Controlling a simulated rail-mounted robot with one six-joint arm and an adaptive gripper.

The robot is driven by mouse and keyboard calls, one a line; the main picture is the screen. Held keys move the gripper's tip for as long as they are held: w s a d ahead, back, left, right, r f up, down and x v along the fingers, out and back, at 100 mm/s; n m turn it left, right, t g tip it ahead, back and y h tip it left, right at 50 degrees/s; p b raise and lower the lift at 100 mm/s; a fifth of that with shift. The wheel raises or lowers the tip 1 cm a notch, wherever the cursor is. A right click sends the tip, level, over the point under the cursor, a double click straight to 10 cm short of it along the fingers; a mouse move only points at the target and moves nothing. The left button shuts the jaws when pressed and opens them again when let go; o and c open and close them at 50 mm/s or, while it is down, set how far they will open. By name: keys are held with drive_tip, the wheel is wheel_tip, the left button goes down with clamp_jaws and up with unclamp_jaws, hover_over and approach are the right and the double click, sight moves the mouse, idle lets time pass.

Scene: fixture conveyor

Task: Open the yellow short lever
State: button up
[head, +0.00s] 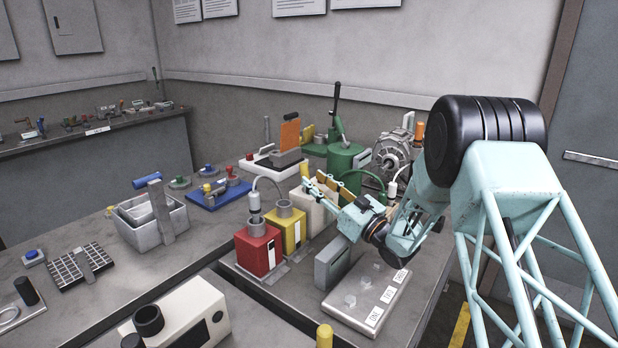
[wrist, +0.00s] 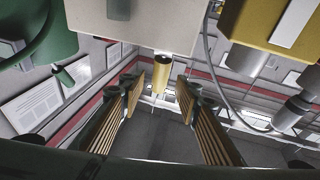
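The yellow short lever (wrist: 162,73) shows in the wrist view as a stubby yellow cylinder with a round end, at the edge of a white box (wrist: 150,27). My gripper (wrist: 160,92) is open, with its two ribbed tan finger pads apart. The lever appears in the gap between the fingertips, with space visible on both sides; I cannot tell how deep it sits between them.
A yellow box (head: 291,236) and a red box (head: 258,254) with cylinders on top stand left of the gripper. Green equipment (head: 345,160) and a grey motor (head: 393,152) stand behind. A grey plate with labels (head: 368,299) lies in front. A cable loops through the wrist view's right side.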

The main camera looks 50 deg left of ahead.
drive_tip(key=v, duration=0.6)
drive_tip(key=shift+d, duration=0.25)
